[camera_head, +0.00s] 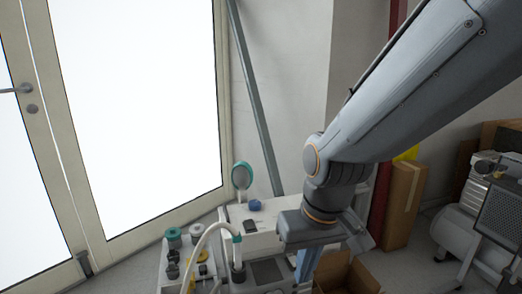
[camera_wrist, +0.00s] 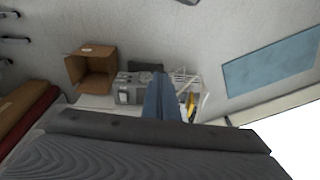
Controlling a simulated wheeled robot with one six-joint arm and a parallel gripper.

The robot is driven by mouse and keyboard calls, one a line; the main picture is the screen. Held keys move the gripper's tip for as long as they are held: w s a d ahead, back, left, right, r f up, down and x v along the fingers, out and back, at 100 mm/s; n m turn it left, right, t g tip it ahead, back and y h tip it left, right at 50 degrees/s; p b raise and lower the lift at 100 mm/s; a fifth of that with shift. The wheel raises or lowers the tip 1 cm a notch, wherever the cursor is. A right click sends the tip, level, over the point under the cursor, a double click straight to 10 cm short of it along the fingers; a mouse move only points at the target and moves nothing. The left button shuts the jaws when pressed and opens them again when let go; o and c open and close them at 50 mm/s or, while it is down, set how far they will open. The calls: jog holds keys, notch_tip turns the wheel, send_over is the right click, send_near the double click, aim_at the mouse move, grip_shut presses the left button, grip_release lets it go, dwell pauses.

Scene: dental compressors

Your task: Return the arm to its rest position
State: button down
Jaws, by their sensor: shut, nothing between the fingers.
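My arm reaches in from the upper right of the head view, and its wrist hangs over the white equipment unit (camera_head: 262,240).
Glazed doors (camera_head: 140,100) are at left. A tall cardboard box (camera_head: 403,205) and a compressor (camera_head: 465,232) stand at right.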

jog(key=s+d+r+g, duration=0.2)
jog(key=s+r, duration=0.1)
jog(key=s, duration=0.4)
jog(key=d+r+m+h+p, duration=0.1)
jog(key=d+r+m+p, duration=0.1)
jog(key=d+r+p, duration=0.7)
jog(key=shift+w+m+p, duration=0.3)
jog(key=shift+m+p, duration=0.1)
jog(key=shift+p, duration=4)
